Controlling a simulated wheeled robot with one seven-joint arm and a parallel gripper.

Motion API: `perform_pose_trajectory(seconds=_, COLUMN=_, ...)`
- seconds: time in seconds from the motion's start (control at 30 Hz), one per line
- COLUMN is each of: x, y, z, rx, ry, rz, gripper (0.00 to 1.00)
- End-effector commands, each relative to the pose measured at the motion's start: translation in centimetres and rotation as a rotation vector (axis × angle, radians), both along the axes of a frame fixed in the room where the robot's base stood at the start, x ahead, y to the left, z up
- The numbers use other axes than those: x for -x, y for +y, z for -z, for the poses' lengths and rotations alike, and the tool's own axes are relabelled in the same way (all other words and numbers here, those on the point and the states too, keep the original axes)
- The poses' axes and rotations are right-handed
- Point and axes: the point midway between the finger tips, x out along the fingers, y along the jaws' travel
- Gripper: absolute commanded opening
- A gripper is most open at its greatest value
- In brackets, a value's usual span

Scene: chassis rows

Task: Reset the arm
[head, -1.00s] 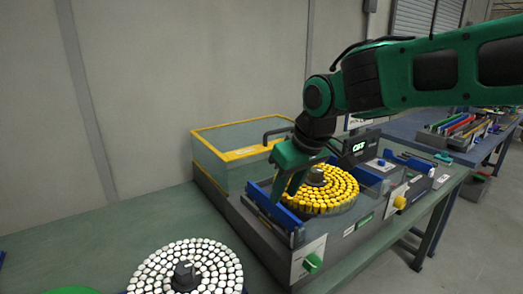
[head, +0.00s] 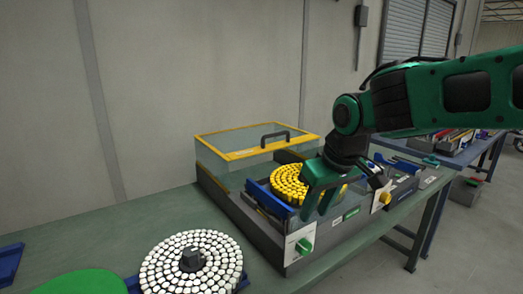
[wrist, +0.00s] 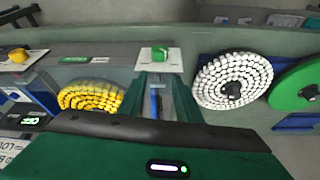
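My green gripper (head: 316,210) is in front of the machine, to the right of the wheel of yellow-capped vials (head: 288,184), and hides part of that wheel. Its two fingers point down, apart, with nothing between them. In the wrist view, my gripper (wrist: 158,82) shows a gap between its fingers, with a blue strip and grey surface seen through it. The yellow wheel also shows in the wrist view (wrist: 88,98), left of the fingers. My arm is stretched in from the right.
The machine has a clear yellow-edged lid (head: 240,153) and a green knob (head: 303,246). A wheel of white-capped vials (head: 215,262) and a green disc (head: 85,284) lie on the bench at the front left. A blue table (head: 425,150) stands behind at the right.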

Motion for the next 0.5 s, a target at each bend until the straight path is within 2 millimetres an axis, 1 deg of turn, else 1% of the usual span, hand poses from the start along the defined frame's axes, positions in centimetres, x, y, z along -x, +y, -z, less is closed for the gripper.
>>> perform_pose_trajectory(seconds=0.03, x=0.2, y=-1.4, z=0.3, rx=0.004, ry=0.009, rz=0.033, gripper=0.31)
perform_pose_trajectory(seconds=0.17, x=1.3, y=-5.5, z=1.0, rx=0.015, ry=0.038, rz=0.126, gripper=0.31)
perform_pose_trajectory(seconds=0.2, x=1.8, y=-7.0, z=1.3, rx=0.019, ry=0.048, rz=0.163, gripper=0.31)
perform_pose_trajectory(seconds=0.27, x=2.7, y=-9.5, z=1.8, rx=0.025, ry=0.067, rz=0.225, gripper=0.31)
perform_pose_trajectory(seconds=0.3, x=3.6, y=-11.4, z=2.2, rx=0.027, ry=0.084, rz=0.274, gripper=0.31)
perform_pose_trajectory(seconds=0.37, x=5.4, y=-14.6, z=2.9, rx=0.030, ry=0.113, rz=0.361, gripper=0.31)
perform_pose_trajectory(seconds=0.4, x=6.8, y=-16.8, z=3.5, rx=0.031, ry=0.135, rz=0.425, gripper=0.31)
perform_pose_trajectory(seconds=0.47, x=9.4, y=-19.8, z=4.4, rx=0.030, ry=0.170, rz=0.521, gripper=0.31)
perform_pose_trajectory(seconds=0.5, x=11.2, y=-21.5, z=5.0, rx=0.026, ry=0.195, rz=0.587, gripper=0.31)
